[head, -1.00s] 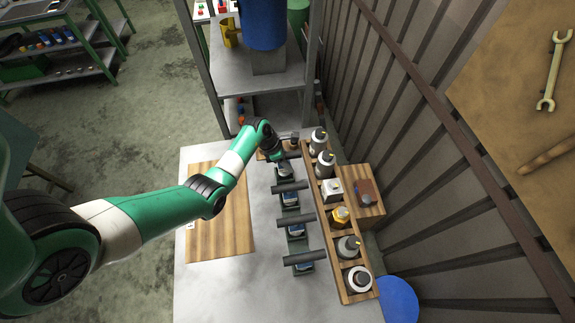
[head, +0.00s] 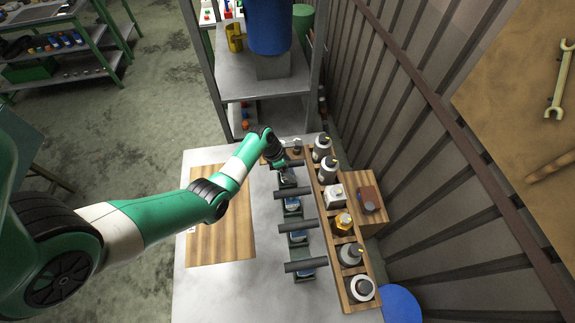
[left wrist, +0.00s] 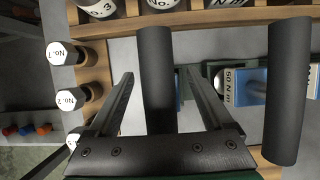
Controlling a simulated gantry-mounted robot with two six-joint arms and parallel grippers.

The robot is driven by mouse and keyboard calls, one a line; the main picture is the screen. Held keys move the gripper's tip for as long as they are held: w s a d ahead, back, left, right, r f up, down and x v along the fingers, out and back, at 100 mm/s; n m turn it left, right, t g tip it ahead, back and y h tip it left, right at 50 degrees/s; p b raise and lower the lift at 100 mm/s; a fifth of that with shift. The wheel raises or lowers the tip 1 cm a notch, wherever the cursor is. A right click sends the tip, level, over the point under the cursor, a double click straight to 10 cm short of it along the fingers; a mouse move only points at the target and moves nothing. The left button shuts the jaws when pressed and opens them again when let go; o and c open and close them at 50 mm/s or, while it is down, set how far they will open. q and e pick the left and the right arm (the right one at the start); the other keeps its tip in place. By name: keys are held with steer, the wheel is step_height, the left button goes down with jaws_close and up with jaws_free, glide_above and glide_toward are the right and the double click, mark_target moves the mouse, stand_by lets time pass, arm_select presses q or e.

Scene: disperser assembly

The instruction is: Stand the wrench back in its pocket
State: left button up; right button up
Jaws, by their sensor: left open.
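Several black-handled tools with blue bodies lie in a row on a dark stand; I take them to be the wrenches. The nearest handle to my left gripper (left wrist: 160,78) is a black cylinder (left wrist: 153,50) between its open fingers in the left wrist view, and I cannot tell if they touch it. A blue body labelled 50 N m (left wrist: 249,84) lies to its right, then a second black handle (left wrist: 289,95). I cannot make out an empty pocket. The right gripper is not in view.
A wooden rack (head: 340,262) of several bottles runs along the right of the stand. White caps marked No.1 (left wrist: 58,53) and No.2 (left wrist: 68,99) stand at its far end. A wooden board (head: 220,230) lies left. A spanner (head: 558,85) hangs on the wall board.

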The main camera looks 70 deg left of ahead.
arm_select(q)
steer(key=p+v, duration=0.4)
steer(key=v, duration=0.8)
